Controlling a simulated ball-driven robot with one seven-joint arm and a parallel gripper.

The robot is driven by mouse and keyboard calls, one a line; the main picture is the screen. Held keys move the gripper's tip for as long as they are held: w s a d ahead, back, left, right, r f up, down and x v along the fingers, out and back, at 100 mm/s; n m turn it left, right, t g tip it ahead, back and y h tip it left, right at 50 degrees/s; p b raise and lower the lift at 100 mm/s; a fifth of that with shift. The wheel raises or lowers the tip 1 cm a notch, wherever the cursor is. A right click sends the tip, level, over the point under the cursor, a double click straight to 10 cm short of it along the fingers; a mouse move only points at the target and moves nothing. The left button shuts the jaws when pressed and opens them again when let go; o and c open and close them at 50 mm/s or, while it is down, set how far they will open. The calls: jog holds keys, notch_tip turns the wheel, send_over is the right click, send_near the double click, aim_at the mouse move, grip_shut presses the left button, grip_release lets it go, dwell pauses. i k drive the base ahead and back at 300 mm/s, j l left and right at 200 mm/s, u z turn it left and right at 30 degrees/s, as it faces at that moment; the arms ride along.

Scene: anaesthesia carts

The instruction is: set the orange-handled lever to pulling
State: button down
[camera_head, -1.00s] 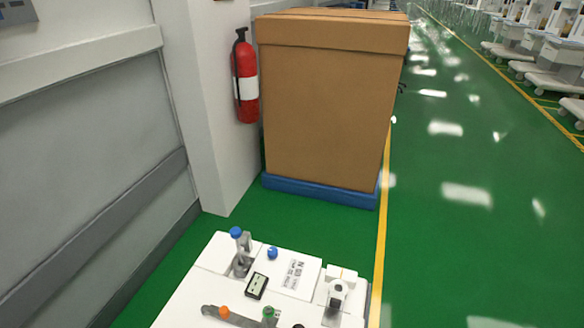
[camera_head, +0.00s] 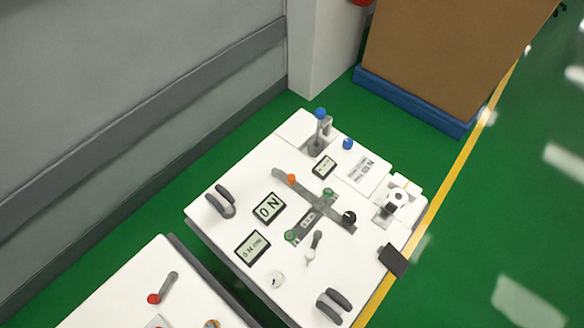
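An orange knob (camera_head: 291,180) shows on the white panel (camera_head: 232,204), at the upper left end of a grey bar that crosses a second grey piece. A second, partly cut off orange-topped piece (camera_head: 212,323) shows on another white panel (camera_head: 105,305) at the bottom edge. I cannot tell whether it is a lever. The marking for pulling is too small to make out. My gripper is not in view.
A red-knobbed lever (camera_head: 154,298) is on the other panel. A wall borders the left; green floor lies right.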

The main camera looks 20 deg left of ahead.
aim_at(290, 180)
jog(key=i+u, duration=0.15)
jog(key=u, duration=0.3)
jog(key=i+u, duration=0.2)
jog(key=u, duration=0.25)
